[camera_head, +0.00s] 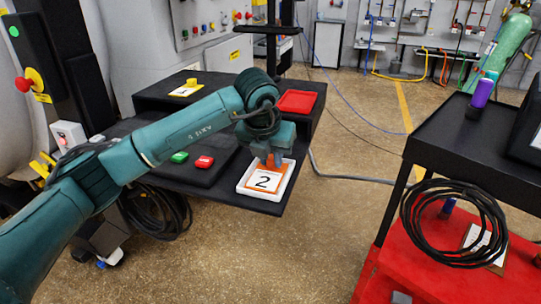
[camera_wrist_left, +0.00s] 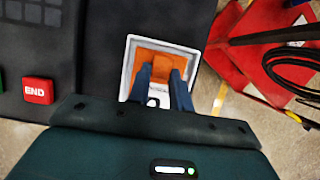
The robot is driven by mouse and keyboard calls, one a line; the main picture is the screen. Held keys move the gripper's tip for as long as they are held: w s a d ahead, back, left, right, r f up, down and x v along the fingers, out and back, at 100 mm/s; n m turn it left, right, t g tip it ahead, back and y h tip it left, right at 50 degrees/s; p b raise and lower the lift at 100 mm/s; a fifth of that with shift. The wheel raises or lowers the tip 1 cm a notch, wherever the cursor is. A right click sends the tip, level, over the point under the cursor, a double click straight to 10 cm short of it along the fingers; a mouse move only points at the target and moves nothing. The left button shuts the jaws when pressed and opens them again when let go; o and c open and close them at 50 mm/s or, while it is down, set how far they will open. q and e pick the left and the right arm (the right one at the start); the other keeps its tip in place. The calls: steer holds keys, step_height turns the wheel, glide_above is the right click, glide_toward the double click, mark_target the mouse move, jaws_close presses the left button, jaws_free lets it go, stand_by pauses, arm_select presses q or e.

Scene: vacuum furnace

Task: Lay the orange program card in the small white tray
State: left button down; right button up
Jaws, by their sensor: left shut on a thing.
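The orange program card (camera_head: 264,181) bears a white label with a black 2. It appears in or just over the small white tray (camera_head: 246,190), within its rim; whether it touches the tray floor I cannot tell. My left gripper (camera_head: 267,162) comes down from above and is shut on the card's orange part. In the left wrist view the fingers (camera_wrist_left: 163,80) reach over the card (camera_wrist_left: 164,62), inside the outline of the tray (camera_wrist_left: 128,66). The fingers and gripper body hide part of the card and label. My right gripper does not show.
A green button (camera_head: 179,157) and a red END button (camera_head: 204,162) sit left of the tray on the black table. A black-topped red cart (camera_head: 478,140) stands right, across open floor.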

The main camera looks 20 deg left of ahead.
arm_select(q)
steer(key=shift+f, duration=0.15)
steer(key=c, duration=1.3)
jaws_free()
steer(key=shift+o, duration=0.2)
